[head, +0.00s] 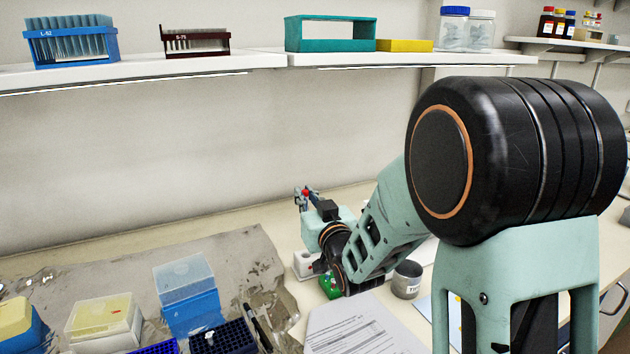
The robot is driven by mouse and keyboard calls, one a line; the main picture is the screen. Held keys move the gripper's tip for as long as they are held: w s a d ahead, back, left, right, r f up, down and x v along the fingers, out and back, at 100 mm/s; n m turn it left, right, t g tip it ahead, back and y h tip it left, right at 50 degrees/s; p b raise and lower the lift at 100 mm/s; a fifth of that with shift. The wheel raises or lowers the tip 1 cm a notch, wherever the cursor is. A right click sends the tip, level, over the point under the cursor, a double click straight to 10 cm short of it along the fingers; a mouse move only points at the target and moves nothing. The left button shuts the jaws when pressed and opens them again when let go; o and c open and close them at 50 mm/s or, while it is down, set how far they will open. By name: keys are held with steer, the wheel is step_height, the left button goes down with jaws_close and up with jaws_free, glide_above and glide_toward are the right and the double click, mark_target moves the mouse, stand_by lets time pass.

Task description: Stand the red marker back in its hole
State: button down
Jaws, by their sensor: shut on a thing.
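My gripper (303,202) is at the far end of my arm, raised above the back of the bench near the wall. It is shut on the red marker (307,191), of which only a small red part shows between the fingers. The rest of the marker is hidden or too small to make out, so I cannot tell its tilt. A small white block (302,264) with a reddish spot stands on the bench below my gripper. No marker hole can be made out; my arm hides part of the bench there.
A green object (329,286) and a grey labelled cup (407,279) stand close to my arm. A printed sheet (352,329) lies in front. Tip boxes (190,307) and a black pen (256,325) are at the left. A shelf (260,64) with racks runs above.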

steer(key=shift+f+b, duration=0.85)
steer(key=shift+f, duration=1.4)
steer(key=shift+f+b, duration=0.25)
steer(key=shift+b, duration=0.95)
steer(key=shift+f, duration=0.25)
steer(key=shift+f+b, duration=0.35)
steer(key=shift+b, duration=0.45)
steer(key=shift+f+b, duration=0.25)
steer(key=shift+b, duration=0.05)
steer(key=shift+f+b, duration=1.2)
steer(key=shift+b, duration=0.2)
